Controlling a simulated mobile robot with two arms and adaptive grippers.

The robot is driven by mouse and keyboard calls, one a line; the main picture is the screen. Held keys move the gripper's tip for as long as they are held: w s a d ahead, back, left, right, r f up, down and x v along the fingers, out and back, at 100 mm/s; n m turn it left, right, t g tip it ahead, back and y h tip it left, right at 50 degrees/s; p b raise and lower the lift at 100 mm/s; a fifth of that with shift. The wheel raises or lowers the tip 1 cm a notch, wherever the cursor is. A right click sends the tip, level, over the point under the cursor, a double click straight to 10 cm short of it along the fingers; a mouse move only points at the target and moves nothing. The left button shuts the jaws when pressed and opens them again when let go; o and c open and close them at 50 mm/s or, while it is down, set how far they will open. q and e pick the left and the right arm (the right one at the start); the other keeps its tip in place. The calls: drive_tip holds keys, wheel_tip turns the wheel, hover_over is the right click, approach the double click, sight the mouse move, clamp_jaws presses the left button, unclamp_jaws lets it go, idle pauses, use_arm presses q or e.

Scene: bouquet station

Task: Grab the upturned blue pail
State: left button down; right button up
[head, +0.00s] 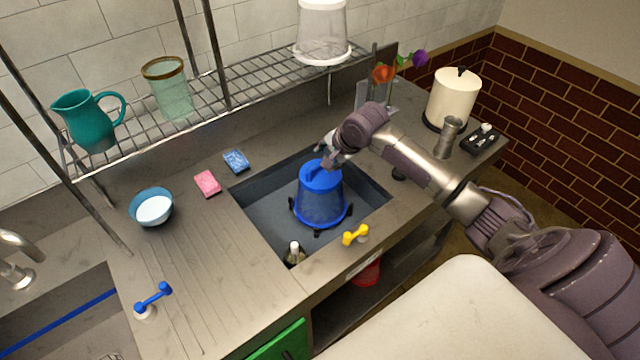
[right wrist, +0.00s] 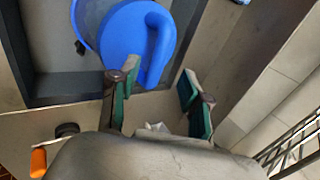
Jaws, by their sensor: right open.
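The blue pail (head: 321,203) stands upside down in the sink basin, its wide rim down and its flat base up. A thick raised blue handle runs across the base, clear in the right wrist view (right wrist: 158,45). My right gripper (head: 332,160) is just above the pail's top at its far side. In the right wrist view my right gripper (right wrist: 155,88) is open, its two green-padded fingers apart, with the handle's near end between and beyond them. I cannot tell whether they touch it. My left gripper is not in view.
The dark sink basin (head: 263,213) surrounds the pail. A bottle (head: 294,254) stands at its front left corner. A yellow object (head: 355,235) lies on the front edge. A blue sponge (head: 236,161), pink sponge (head: 207,184) and bowl (head: 152,207) lie left. A wire shelf (head: 255,88) hangs behind.

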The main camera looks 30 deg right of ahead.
sight(321, 186)
drive_tip(key=shift+p+x, duration=0.55)
drive_tip(key=shift+x, duration=1.5)
drive_tip(key=shift+w+d+f, duration=0.1)
drive_tip(key=shift+f, duration=0.35)
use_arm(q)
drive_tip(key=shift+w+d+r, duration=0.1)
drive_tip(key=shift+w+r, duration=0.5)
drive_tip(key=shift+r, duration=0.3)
use_arm(e)
clamp_jaws()
